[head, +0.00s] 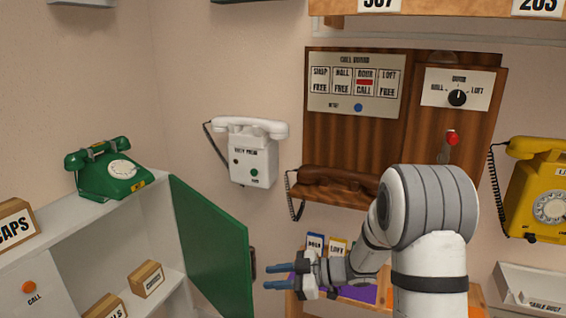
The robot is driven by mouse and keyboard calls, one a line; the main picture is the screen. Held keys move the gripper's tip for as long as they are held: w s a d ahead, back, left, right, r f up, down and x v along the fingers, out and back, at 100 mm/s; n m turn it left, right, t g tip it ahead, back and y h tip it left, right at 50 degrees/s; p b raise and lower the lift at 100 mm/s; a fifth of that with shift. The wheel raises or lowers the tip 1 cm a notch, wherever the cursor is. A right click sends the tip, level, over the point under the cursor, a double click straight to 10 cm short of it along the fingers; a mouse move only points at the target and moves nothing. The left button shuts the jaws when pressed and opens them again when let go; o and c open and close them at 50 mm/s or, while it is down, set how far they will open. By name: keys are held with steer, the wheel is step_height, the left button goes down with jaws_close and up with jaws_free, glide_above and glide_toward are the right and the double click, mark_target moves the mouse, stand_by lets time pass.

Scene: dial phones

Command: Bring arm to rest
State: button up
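My gripper (277,276) is at the lower middle of the head view, at the end of my white and grey arm. Its two blue fingers point left, with a gap between them. It is open, and nothing shows between the fingers. In the picture the fingertips are just right of the open green cabinet door (213,250); I cannot tell the depth between them. My arm bends in front of the lower right of the wooden call board (320,140) and hides part of the shelf below.
A green dial phone (112,170) stands on the white cabinet. A white wall phone (250,155), a brown handset (340,178) and a yellow dial phone (540,195) are around my arm. Small boxes (147,279) sit inside the cabinet. A white tray (530,290) is at lower right.

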steer(key=w+d+r+m+t+h+p, duration=0.2)
steer(key=w+d+r+m+t+h, duration=0.4)
steer(key=d+r+t+h, duration=0.15)
steer(key=s+d+r+m+h+p, duration=0.1)
steer(key=s+d+r+m+h, duration=0.35)
steer(key=d+m+h, duration=0.35)
steer(key=s+d+m+g+p, duration=0.1)
steer(key=s+m+g, duration=0.3)
steer(key=s, duration=2.1)
steer(key=g+p, duration=0.1)
steer(key=g, duration=0.2)
steer(key=shift+d+r+m+y, duration=0.15)
steer(key=shift+r+m+y, duration=0.2)
steer(key=shift+r+m, duration=0.05)
